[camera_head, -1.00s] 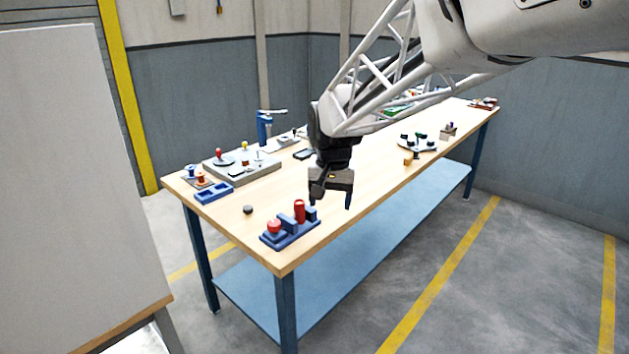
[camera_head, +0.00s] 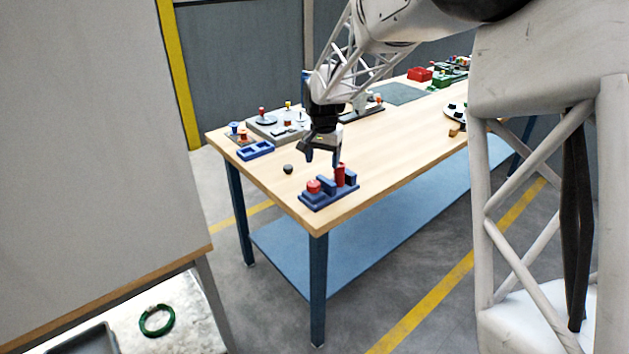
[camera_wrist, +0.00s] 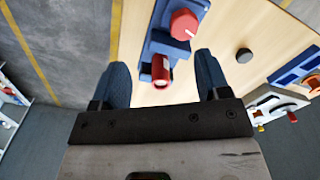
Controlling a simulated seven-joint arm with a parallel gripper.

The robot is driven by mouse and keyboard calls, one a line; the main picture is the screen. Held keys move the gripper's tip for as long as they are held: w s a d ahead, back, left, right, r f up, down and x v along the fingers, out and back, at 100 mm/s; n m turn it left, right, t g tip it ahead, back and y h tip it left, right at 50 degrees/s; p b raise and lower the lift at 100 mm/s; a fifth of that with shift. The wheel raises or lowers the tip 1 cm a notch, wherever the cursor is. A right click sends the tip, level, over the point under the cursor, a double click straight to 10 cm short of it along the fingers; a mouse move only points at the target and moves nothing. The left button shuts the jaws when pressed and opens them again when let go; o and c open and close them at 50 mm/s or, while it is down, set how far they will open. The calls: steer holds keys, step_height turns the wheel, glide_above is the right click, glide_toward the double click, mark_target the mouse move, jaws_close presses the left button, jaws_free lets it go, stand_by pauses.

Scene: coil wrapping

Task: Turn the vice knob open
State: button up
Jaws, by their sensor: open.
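The blue vice (camera_head: 322,199) stands near the table's front corner. Its round red knob (camera_head: 314,187) is on the left side in the head view; in the wrist view the knob (camera_wrist: 184,24) shows a white line on its face. A red cylinder (camera_head: 339,174) stands upright between the blue blocks of the vice; it also shows in the wrist view (camera_wrist: 161,70). My gripper (camera_head: 322,160) is open and points down above and behind the vice. In the wrist view its two fingers (camera_wrist: 162,62) are wide apart, with the cylinder between them in the picture, apparently not touched.
A small dark round piece (camera_head: 288,169) lies left of the vice. A blue two-pocket tray (camera_head: 256,150) and a grey board with fixtures (camera_head: 280,126) are farther back. A green ring (camera_head: 157,320) lies on a separate white surface at lower left. Bare tabletop lies right of the vice.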

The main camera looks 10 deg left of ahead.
mark_target(313, 183)
steer(key=w+a+f, duration=0.2)
steer(key=a, duration=0.1)
steer(key=shift+w+f, duration=0.3)
steer(key=shift+f, duration=0.05)
steer(key=shift+f, duration=3.85)
steer(key=c, duration=0.9)
